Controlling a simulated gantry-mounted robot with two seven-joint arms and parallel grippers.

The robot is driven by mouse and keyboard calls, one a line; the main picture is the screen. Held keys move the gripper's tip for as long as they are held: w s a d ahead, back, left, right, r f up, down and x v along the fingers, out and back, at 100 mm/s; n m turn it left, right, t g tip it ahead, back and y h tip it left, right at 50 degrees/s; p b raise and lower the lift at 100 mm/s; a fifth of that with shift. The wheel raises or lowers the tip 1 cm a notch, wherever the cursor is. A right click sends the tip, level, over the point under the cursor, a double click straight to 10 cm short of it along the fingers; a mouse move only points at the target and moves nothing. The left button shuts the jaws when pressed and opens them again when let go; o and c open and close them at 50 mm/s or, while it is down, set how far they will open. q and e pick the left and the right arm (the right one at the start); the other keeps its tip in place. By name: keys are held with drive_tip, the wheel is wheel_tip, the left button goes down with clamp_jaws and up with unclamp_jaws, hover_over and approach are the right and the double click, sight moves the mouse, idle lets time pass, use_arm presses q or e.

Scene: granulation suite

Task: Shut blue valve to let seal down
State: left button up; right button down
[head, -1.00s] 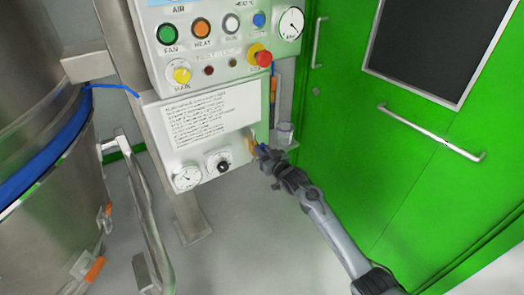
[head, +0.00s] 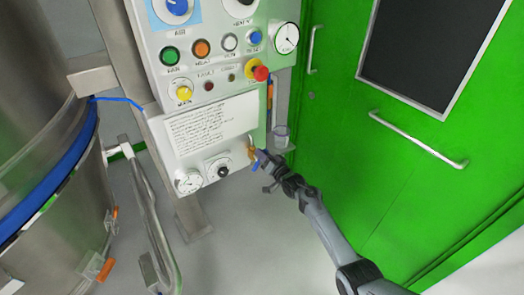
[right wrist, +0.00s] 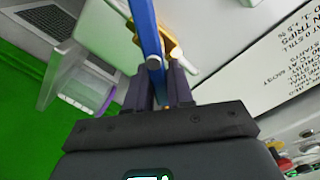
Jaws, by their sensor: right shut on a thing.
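The blue valve has a brass body (head: 251,151) on the right edge of the lower panel. Its blue lever (head: 255,166) shows as a small patch below the brass in the head view. In the right wrist view the lever (right wrist: 146,35) is a long blue bar running between my fingers, beside the brass body (right wrist: 171,40). My right gripper (head: 262,158) is shut on the lever; its dark fingers (right wrist: 159,85) sit on either side of it. A blue seal band (head: 50,180) circles the steel vessel at left. My left gripper is out of view.
The control panel (head: 160,62) carries buttons and gauges above the valve. A dial gauge (head: 188,181) and a black knob (head: 222,171) sit left of it. A small jar (head: 281,136) stands on a bracket behind. Green doors (head: 345,130) fill the right side.

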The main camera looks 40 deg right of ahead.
drive_tip(key=m, duration=0.1)
drive_tip(key=m+p, duration=0.1)
drive_tip(key=m, duration=0.2)
drive_tip(key=shift+d+f+m+p, duration=0.3)
drive_tip(key=shift+d+f+m, duration=0.05)
drive_tip(key=shift+d+m, duration=0.05)
drive_tip(key=shift+d+f+m+p, duration=0.15)
drive_tip(key=shift+f+m, duration=0.25)
drive_tip(key=shift+m, duration=1)
drive_tip(key=shift+f+m+p, duration=0.2)
drive_tip(key=shift+f+m, duration=0.15)
drive_tip(key=shift+m, duration=1.05)
drive_tip(key=c, duration=1.1)
unclamp_jaws()
